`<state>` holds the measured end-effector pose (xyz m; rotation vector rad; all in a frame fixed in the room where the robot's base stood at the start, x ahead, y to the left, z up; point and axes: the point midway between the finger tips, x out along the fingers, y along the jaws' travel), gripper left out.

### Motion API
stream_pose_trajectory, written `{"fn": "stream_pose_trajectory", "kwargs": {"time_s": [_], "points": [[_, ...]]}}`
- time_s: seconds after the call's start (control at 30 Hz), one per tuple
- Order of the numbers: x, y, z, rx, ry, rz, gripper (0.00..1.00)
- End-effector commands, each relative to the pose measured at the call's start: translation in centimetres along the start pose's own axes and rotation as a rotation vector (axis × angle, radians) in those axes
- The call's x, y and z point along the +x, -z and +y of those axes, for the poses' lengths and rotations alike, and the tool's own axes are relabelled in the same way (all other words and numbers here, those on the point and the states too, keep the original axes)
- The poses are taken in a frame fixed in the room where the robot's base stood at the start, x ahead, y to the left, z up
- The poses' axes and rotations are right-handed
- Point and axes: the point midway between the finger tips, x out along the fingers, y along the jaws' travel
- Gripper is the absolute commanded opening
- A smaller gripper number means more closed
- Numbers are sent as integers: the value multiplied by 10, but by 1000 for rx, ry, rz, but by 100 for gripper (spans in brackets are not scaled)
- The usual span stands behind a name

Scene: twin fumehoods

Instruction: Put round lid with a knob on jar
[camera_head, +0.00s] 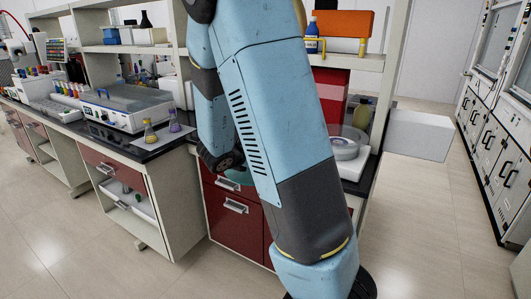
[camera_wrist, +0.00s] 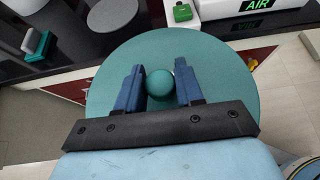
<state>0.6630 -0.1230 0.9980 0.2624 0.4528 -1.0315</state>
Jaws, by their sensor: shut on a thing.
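The round lid (camera_wrist: 220,75) is a wide teal-green disc with a ball-shaped knob (camera_wrist: 160,83) at its middle. In the wrist view my gripper (camera_wrist: 159,76) has its two blue fingers on either side of the knob, shut on it. The lid lies just beyond the fingers and fills the middle of the view. In the head view a teal sliver of the lid (camera_head: 238,178) shows beside my arm, in front of the red drawers; my arm hides most of it. I cannot make out the jar for certain in either view.
A grey round surface (camera_wrist: 112,15) and a small green object (camera_wrist: 182,12) lie beyond the lid. In the head view, flasks (camera_head: 150,133) stand near the left bench's edge. A clear round dish (camera_head: 345,147) is right of my arm. Floor is open at front left.

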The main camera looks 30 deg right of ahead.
Motion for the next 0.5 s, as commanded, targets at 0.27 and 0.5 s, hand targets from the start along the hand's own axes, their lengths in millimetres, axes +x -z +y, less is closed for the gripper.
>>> {"fn": "stream_pose_trajectory", "kwargs": {"time_s": [0.27,0.5], "points": [[17,46,41,-132,-232,4,0],[29,88,76,-237,-430,5,0]]}}
